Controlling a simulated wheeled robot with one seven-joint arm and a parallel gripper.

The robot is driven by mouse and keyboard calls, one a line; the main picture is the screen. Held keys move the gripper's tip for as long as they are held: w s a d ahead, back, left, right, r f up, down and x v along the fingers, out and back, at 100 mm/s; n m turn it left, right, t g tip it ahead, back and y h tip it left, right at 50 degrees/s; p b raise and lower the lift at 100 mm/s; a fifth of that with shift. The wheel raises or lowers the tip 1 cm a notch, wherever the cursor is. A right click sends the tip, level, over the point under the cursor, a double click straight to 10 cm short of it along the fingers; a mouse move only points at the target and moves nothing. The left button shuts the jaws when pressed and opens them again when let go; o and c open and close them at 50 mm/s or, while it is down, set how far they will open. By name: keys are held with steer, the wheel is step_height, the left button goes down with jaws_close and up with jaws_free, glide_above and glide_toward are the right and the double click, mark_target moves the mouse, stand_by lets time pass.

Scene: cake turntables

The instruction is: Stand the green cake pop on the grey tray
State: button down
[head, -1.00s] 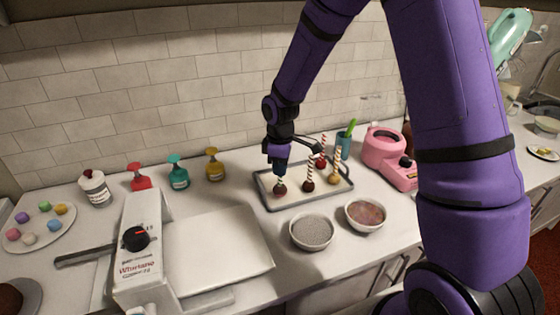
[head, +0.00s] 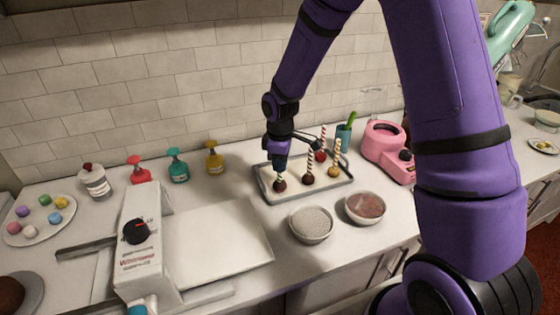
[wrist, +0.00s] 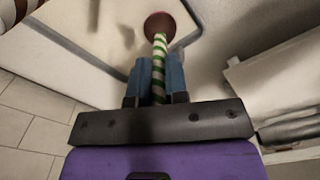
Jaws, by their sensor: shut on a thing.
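My gripper (head: 281,164) is shut on the stick of the green cake pop. Its green-and-white striped stick (wrist: 159,62) shows between the blue fingers in the wrist view. The cake pop's dark ball (head: 280,185) points down at the left part of the grey tray (head: 318,194). The ball (wrist: 160,26) also shows in the wrist view beyond the fingertips. I cannot tell whether it touches the tray surface. In the head view my fingers hide most of the stick.
Several other cake pops stand on the tray, a dark one (head: 308,178) just right of mine. Two bowls (head: 312,225) (head: 365,208) sit in front of the tray. A pink machine (head: 384,148) and a teal cup (head: 343,135) stand behind and to the right.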

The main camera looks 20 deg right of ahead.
steer(key=shift+f, duration=0.25)
steer(key=c, duration=1.1)
jaws_free()
steer(key=shift+o, duration=0.2)
